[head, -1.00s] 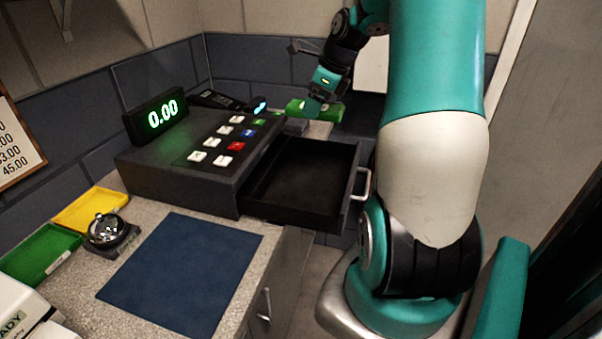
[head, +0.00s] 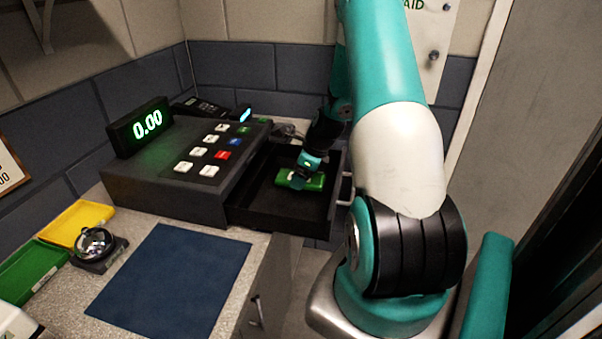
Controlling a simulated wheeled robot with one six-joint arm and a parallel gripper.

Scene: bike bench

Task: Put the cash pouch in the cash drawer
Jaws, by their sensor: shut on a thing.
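The cash drawer (head: 262,208) is pulled out of the right side of the dark cash register (head: 165,192). The green cash pouch (head: 316,183) is in my gripper (head: 299,178), over the inside of the drawer towards its far right part. My gripper is shut on the pouch and points down from my arm. Part of the pouch is hidden by the gripper. I cannot tell whether the pouch touches the drawer floor.
A blue mat (head: 183,277) lies on the counter in front of the register. A bell (head: 95,244), a yellow tray (head: 77,222) and a green tray (head: 32,275) are at the left. A card terminal (head: 205,107) stands behind the register.

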